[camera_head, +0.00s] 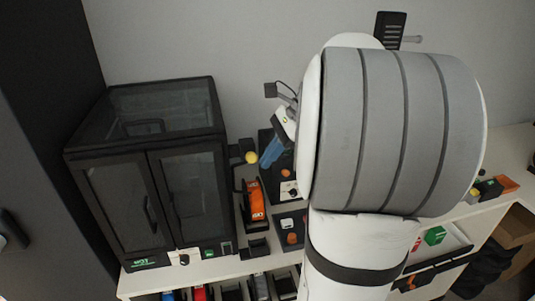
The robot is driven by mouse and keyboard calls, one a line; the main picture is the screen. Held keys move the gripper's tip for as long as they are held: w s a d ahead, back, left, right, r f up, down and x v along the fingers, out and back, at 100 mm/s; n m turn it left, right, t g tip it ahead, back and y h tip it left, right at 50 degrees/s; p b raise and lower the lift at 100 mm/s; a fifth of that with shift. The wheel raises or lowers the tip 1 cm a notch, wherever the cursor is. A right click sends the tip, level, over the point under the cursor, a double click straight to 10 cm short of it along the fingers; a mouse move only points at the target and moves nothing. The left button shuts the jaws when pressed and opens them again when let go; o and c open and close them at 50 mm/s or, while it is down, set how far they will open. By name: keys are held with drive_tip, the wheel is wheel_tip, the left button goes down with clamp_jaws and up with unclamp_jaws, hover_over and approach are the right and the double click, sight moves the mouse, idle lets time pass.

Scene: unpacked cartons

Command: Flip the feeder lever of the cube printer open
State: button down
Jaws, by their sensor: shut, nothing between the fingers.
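A black, box-shaped enclosure with dark glass panels and two front doors (145,155) stands at the left of the bench; it may be the cube printer, but I cannot tell for sure. No feeder lever can be made out on it. A black ribbed block (390,27) with a short grey rod pointing right shows above my arm; I cannot tell what it belongs to. My large white and grey arm link fills the centre right and hides much of the bench. My gripper cannot be made out in this view.
An orange and black tool (255,203) stands right of the enclosure, beside a blue and white item (275,150). Small boxes (495,187) lie at the right end of the bench (225,267). Several coloured items sit below its front edge. A dark cabinet (40,150) stands far left.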

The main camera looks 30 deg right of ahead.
drive_tip(key=d+r+b, duration=0.1)
drive_tip(key=d+r, duration=0.4)
drive_tip(key=d, duration=0.3)
drive_tip(key=shift+w, duration=0.3)
idle(0.3)
